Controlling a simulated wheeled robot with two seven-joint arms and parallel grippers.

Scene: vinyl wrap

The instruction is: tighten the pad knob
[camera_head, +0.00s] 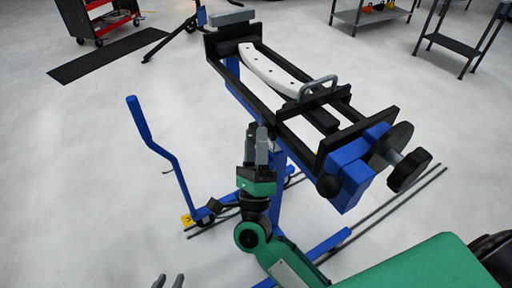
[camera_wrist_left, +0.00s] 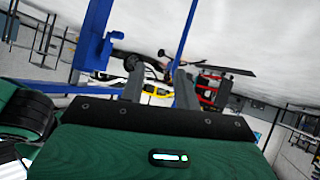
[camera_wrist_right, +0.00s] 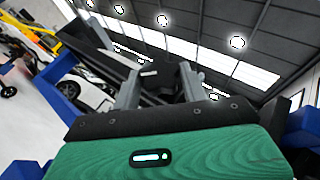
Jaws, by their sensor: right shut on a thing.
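The blue stand carries a black clamp frame (camera_head: 290,118) with a white curved pad (camera_head: 268,70) lying in it. My right gripper (camera_head: 256,143) points up at the frame's near left side. Its fingers are shut on a dark piece, which appears to be the pad knob; it shows between the fingers in the right wrist view (camera_wrist_right: 160,84). The knob is mostly hidden by the fingers and the frame. My left gripper (camera_head: 168,282) shows only its fingertips at the bottom edge, apart from the stand. It is open and empty in the left wrist view (camera_wrist_left: 158,82).
Black knobs (camera_head: 409,170) stick out at the frame's right end beside a blue block (camera_head: 350,172). A blue lever (camera_head: 165,150) rises left of the stand. Shelves (camera_head: 365,18) and a red cart (camera_head: 100,18) stand far back.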

